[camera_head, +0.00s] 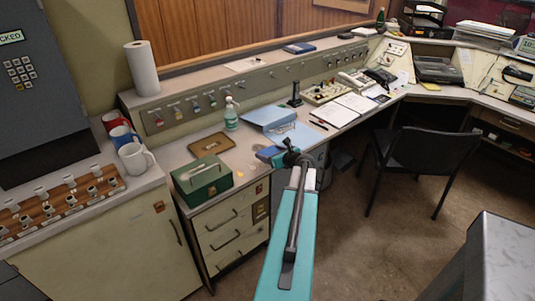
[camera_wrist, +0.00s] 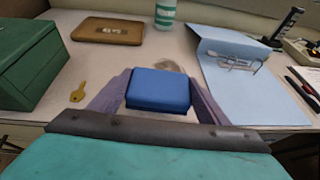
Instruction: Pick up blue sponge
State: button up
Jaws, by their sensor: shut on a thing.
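The blue sponge (camera_wrist: 158,90) is a small blue block in the wrist view, between the two fingers of my gripper (camera_wrist: 157,96). My gripper is shut on it, one finger on each side. In the head view the sponge (camera_head: 269,152) shows as a small blue patch at the end of my arm, by my gripper (camera_head: 270,154), over the front part of the desk. I cannot tell whether the sponge touches the desk.
A green cash box (camera_head: 202,181) and brown tray (camera_head: 211,145) are to the left. A spray bottle (camera_head: 231,116) stands behind. A light-blue folder (camera_wrist: 250,85) lies to the right, and a key (camera_wrist: 78,93) to the left. A black chair (camera_head: 418,155) stands right.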

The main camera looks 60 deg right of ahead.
jog(key=s+a+r+b, duration=0.1)
jog(key=s+a+b, duration=0.1)
jog(key=s+a, duration=0.7)
jog(key=shift+s+r+b, duration=0.15)
jog(key=shift+s+b, duration=0.1)
jog(key=shift+b, duration=0.05)
dwell(0.7)
